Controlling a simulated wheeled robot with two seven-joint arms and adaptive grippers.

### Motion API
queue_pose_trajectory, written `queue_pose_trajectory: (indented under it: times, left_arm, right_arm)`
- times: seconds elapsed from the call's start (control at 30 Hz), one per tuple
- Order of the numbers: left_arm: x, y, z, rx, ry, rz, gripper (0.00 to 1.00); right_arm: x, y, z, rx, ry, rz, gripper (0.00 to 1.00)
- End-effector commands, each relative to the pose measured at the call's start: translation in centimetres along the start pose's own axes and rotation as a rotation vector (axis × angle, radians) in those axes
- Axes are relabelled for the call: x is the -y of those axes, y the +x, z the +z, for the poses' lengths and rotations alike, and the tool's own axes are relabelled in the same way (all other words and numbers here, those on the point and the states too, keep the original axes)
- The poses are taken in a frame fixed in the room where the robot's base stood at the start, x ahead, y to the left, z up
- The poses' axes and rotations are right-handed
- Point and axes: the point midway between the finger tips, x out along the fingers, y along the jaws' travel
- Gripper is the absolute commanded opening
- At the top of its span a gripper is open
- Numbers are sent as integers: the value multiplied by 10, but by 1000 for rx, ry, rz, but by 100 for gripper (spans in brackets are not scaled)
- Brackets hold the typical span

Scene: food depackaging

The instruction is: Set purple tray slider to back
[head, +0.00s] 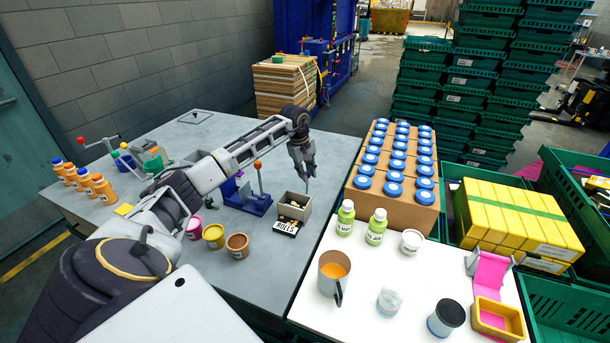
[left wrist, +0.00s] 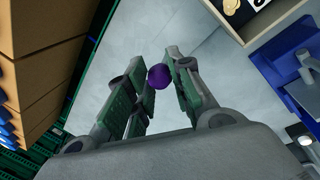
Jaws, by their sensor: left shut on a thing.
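My left gripper (head: 304,163) reaches over the grey table, just above the ROLLS tray (head: 295,206), a small grey open box with a black label and several items inside. A thin rod shows below its fingers beside the box. In the left wrist view, the fingers are shut on a purple round knob (left wrist: 159,76), which sits between the fingertips. The knob is mostly hidden by the fingers in the head view. The tray's corner (left wrist: 245,38) also shows at top right in the left wrist view. My right gripper is not in view.
A blue fixture (head: 252,205) with an orange-knobbed rod stands left of the tray. Jars (head: 213,236) stand nearer. A cardboard box with blue lids (head: 395,165) is close on the right.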

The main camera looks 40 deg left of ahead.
Motion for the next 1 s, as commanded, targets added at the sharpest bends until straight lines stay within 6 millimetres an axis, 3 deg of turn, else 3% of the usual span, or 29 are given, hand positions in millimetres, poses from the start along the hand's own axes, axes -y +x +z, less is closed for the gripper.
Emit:
queue_pose_trajectory:
  times: [0.37,0.4,0.57,1.0]
  left_arm:
    - [-4,0,-1,-2,2,7,0]
    - [-4,0,-1,-2,2,8,25]
    - [-4,0,-2,-3,1,7,45]
    - [-2,-3,-2,-3,0,4,45]
  right_arm:
    - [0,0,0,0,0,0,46]
    - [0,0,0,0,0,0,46]
    - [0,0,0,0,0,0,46]
    - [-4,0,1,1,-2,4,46]
